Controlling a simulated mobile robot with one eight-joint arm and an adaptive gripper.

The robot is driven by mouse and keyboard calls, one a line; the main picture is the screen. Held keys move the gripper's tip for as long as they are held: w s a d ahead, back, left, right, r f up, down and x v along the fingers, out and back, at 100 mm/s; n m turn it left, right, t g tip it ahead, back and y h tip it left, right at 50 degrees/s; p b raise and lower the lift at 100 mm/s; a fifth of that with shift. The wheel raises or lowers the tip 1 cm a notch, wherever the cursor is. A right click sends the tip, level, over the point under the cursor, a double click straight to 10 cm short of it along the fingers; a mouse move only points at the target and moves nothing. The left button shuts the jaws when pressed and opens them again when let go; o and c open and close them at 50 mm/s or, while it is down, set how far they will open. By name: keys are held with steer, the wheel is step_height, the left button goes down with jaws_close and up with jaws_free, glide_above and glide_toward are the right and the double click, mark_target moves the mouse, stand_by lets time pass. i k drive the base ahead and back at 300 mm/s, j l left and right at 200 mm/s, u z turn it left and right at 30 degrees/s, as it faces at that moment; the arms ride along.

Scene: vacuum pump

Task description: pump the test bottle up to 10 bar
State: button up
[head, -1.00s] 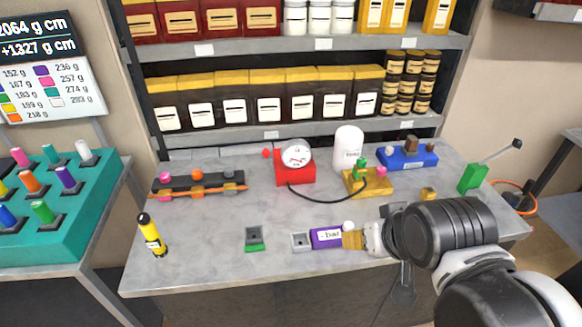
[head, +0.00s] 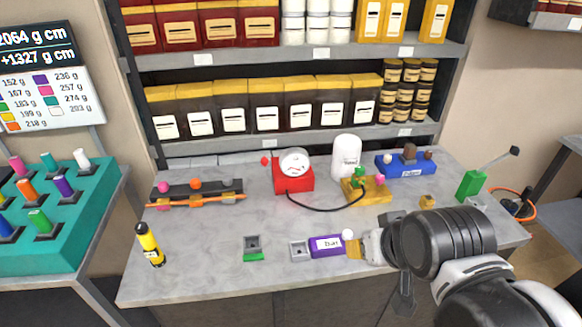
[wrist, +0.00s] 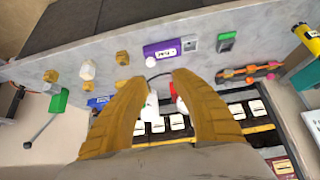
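The white test bottle (head: 346,157) stands upright at the back of the bench. In front of it is a yellow block (head: 376,192) with a green valve (head: 358,178) and a pink knob (head: 379,180). A black hose joins it to a red gauge (head: 294,178) with a white dial; the needle is too small to read. A green pump (head: 472,184) with a lever (head: 500,160) tilted up right stands at the right; it also shows in the wrist view (wrist: 60,100). My gripper (head: 358,248) is above the front of the bench, its fingers apart and empty in the wrist view (wrist: 164,80).
A purple block (head: 326,246) with a white knob lies just left of my gripper. A grey socket (head: 299,250), green-edged block (head: 252,247) and yellow cylinder (head: 150,244) stand further left. A blue block (head: 406,165) is at the back right. The middle of the bench is clear.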

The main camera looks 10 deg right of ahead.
mark_target(264, 161)
steer(key=i+j+z, duration=0.15)
steer(key=i+j, duration=0.25)
steer(key=i+j+z, duration=0.15)
steer(key=i+j, duration=0.2)
steer(key=j, duration=0.15)
